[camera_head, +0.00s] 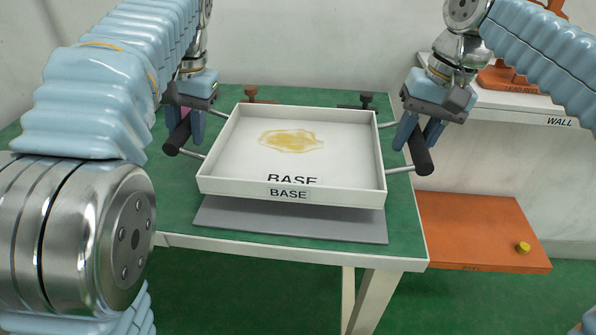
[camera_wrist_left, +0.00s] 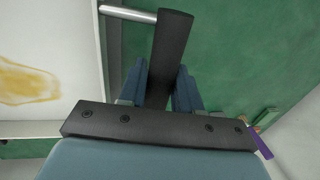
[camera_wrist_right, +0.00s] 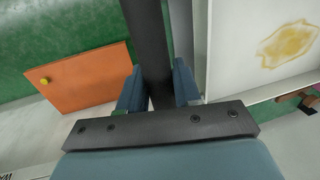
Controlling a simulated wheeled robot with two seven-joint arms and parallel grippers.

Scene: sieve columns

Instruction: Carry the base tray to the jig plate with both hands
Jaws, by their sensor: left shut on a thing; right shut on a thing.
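The white base tray (camera_head: 226,172), labelled BASE, is held above the table with a yellowish stain on its floor. My left gripper (camera_head: 186,128) is shut on the tray's black left handle (camera_head: 175,140); the handle also shows between the fingers in the left wrist view (camera_wrist_left: 172,50). My right gripper (camera_head: 412,138) is shut on the black right handle (camera_head: 421,155), seen also in the right wrist view (camera_wrist_right: 147,40). A grey plate (camera_head: 290,224), probably the jig plate, lies on the green table under the tray. The tray hides the plate's far part.
The green table (camera_head: 408,225) has a pale front edge. Two small clamp-like pieces, one brown (camera_head: 251,94) and one dark (camera_head: 366,100), stand behind the tray. An orange panel (camera_head: 475,232) with a yellow knob (camera_head: 523,247) lies right of the table. A white shelf marked WALL (camera_head: 520,108) is at back right.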

